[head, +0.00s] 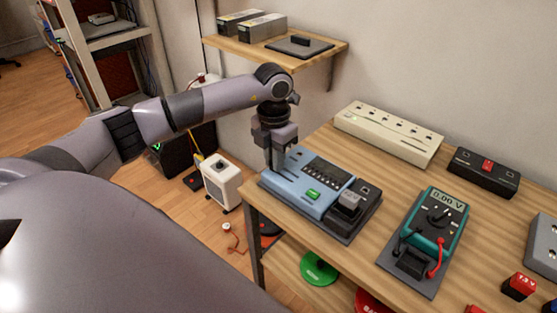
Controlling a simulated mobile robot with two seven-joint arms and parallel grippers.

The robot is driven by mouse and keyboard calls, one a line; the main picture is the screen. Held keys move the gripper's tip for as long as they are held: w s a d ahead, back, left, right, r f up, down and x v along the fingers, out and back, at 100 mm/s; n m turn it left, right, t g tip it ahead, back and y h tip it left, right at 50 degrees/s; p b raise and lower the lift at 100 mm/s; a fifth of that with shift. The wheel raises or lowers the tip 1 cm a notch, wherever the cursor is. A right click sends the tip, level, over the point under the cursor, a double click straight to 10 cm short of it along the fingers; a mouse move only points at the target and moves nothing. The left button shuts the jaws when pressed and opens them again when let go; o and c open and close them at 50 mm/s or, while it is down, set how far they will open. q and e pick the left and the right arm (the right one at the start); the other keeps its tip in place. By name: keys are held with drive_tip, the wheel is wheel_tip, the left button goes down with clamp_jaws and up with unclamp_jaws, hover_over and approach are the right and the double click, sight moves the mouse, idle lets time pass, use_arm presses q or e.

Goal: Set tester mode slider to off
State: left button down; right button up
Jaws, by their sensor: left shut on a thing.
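The blue tester (333,208) sits on a dark base at the left end of the wooden bench. It has a dark panel with small marks, a lit green button and a grey block at its right end. My left gripper (274,168) points down at the tester's far left corner. Its fingers are shut on the mode slider, which they hide, so I cannot read the slider's position. My right gripper is not in view.
A teal multimeter (439,218) reading 0.00 V stands right of the tester. A beige power strip (390,135) and a black box with a red switch (484,171) lie behind. A wall shelf (325,61) hangs above, near my left arm.

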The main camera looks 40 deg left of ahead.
use_arm(q)
drive_tip(key=c, duration=1.1)
unclamp_jaws()
drive_tip(key=shift+a, duration=0.25)
drive_tip(key=shift+r, duration=3.65)
